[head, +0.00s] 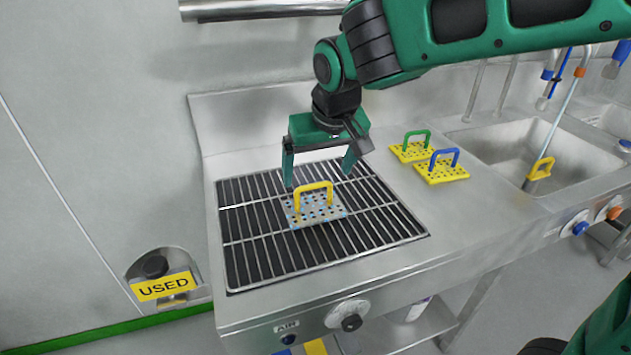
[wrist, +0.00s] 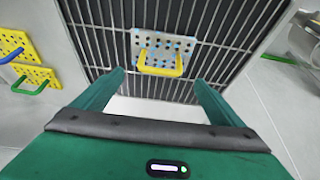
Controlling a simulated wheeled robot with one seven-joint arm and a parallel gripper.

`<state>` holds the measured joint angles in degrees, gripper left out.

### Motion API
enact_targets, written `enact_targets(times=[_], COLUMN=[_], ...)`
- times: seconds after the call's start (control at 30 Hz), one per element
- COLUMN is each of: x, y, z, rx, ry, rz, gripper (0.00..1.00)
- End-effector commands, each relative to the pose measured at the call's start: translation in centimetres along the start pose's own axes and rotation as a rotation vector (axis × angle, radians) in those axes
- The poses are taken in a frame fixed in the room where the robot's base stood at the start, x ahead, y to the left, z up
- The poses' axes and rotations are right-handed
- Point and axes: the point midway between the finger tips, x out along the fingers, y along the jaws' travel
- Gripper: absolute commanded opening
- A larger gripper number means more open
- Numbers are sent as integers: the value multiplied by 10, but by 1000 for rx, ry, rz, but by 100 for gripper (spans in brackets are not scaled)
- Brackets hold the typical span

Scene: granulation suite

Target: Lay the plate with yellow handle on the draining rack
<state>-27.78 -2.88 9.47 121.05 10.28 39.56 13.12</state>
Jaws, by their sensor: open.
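The plate with yellow handle (head: 316,210) is a grey perforated plate with bluish marks, lying flat on the draining rack (head: 250,255). Its yellow handle stands up from it. In the wrist view the plate (wrist: 180,48) lies on the rack bars (wrist: 105,45), just beyond the fingertips. My gripper (head: 319,174) is open above the rack, behind and above the plate in the head view. In the wrist view my gripper's fingers (wrist: 157,80) are spread, with nothing between them and apart from the handle.
Two yellow perforated plates, one with a green handle (head: 417,133) and one with a blue handle (head: 457,157), lie on the counter right of the rack. A sink (head: 500,145) holds another yellow handle. A "USED" sign (head: 163,287) is at lower left.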

Motion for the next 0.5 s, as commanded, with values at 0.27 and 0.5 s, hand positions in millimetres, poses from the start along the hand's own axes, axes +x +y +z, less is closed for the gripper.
enact_targets(times=[0.27,0.5], x=[-38,-45], y=[0,0], z=[0,0], rx=[0,0], ry=[2,-1], rz=[0,1], gripper=[92,92])
